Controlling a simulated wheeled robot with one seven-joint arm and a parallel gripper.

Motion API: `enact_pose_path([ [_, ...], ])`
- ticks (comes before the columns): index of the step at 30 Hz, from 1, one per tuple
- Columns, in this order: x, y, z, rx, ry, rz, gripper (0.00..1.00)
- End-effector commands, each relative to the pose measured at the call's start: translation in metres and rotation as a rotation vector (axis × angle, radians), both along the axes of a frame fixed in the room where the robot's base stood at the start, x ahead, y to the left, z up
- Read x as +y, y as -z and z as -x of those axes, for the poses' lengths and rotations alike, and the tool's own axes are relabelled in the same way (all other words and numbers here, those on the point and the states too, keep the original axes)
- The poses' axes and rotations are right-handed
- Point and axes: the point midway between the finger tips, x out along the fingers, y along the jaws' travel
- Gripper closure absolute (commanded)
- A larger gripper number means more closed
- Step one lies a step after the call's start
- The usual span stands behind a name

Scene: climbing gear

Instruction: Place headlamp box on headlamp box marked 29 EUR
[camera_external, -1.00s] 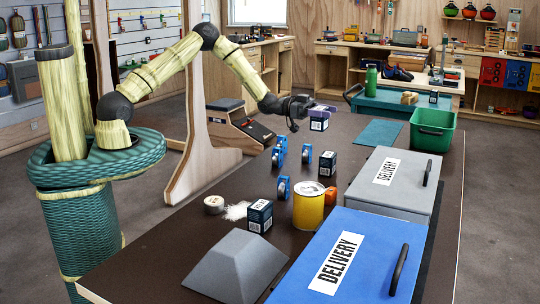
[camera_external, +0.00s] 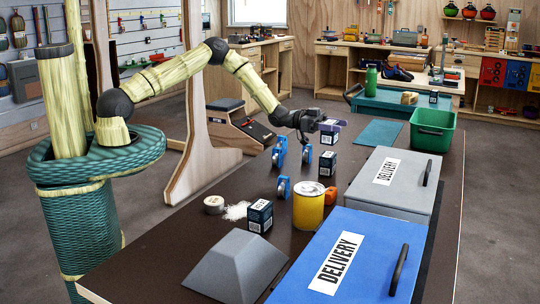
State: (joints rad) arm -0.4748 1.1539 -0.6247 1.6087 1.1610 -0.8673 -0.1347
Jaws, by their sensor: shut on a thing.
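My gripper (camera_external: 322,123) is shut on a small dark navy headlamp box (camera_external: 329,135) with a white label, holding it over the dark table. A similar dark box with a white label (camera_external: 327,163) stands on the table just below it in the picture. A small gap seems to show between the two; whether they are exactly lined up in depth I cannot tell. Another dark headlamp box (camera_external: 259,216) with white print on its top stands nearer the camera. The price marks are too small to read for certain.
Blue pulley-like pieces (camera_external: 284,187) stand left of the boxes. A yellow can (camera_external: 308,206), an orange item (camera_external: 331,195), a tape roll (camera_external: 214,204) and a grey wedge (camera_external: 236,266) are nearer. Grey (camera_external: 388,178) and blue (camera_external: 345,250) delivery cases and a green bin (camera_external: 432,131) fill the right side.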

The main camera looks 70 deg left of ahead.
Motion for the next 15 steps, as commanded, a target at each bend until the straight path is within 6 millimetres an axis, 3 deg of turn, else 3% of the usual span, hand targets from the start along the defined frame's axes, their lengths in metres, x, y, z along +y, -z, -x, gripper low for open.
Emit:
enact_pose_path([
  [10, 0.0, 0.004, 0.0, -0.002, 0.0, -0.001, 0.73],
  [15, 0.0, 0.022, 0.0, 0.001, 0.001, 0.002, 0.73],
])
